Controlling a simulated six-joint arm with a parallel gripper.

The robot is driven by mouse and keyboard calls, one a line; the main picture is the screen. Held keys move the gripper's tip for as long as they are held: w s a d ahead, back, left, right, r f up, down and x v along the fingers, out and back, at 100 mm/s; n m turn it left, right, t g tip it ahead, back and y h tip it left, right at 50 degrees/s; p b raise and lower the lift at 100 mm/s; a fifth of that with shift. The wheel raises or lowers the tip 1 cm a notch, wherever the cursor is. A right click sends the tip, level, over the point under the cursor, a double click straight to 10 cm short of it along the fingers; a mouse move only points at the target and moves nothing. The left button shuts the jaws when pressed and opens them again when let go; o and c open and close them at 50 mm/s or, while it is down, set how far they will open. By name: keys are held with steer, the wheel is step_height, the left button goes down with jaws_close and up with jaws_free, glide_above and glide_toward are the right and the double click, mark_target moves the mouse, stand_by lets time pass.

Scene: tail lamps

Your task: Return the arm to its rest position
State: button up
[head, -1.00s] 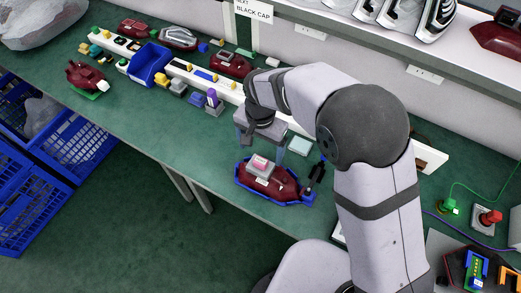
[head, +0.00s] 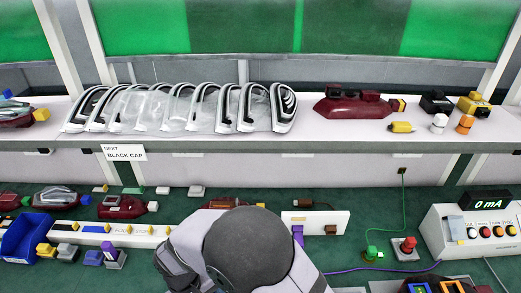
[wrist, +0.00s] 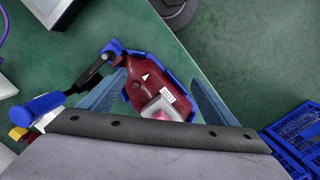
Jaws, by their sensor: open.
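My arm (head: 245,250) shows at the bottom of the head view; its gripper is out of that frame. In the wrist view my gripper (wrist: 158,82) is open, its two blue-grey fingers apart. Beyond and between the fingers is a dark red tail lamp housing (wrist: 142,88) in a blue cradle (wrist: 114,47) on the green bench. A pale square part with a pink middle (wrist: 160,107) sits on the housing, beside a white label. The gripper's body hides the near end of the cradle. I see nothing held between the fingers.
A shelf (head: 345,144) holds several clear lamp covers (head: 180,106) and a red lamp (head: 352,104). A meter box (head: 470,240) stands right. A blue bin (head: 22,236) stands left. In the wrist view, a black-and-blue tool (wrist: 50,100) lies left of the cradle; blue crates (wrist: 295,135) show right.

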steer(key=s+d+r+m+g, duration=0.1)
steer(key=s+d+r, duration=0.1)
steer(key=d, duration=0.7)
steer(key=s+d+r+m, duration=0.1)
steer(key=s+d+r, duration=0.15)
steer(key=d, duration=0.75)
steer(key=w+d+r+m+t, duration=0.1)
steer(key=w+d+r+m, duration=0.1)
steer(key=d, duration=0.3)
steer(key=w+d+r+m+t+y, duration=0.1)
steer(key=w+d+r+m, duration=0.1)
steer(key=d+r+m, duration=0.1)
steer(key=shift+w+d+r+m, duration=0.15)
steer(key=shift+w+d+m, duration=0.4)
steer(key=shift+d, duration=0.7)
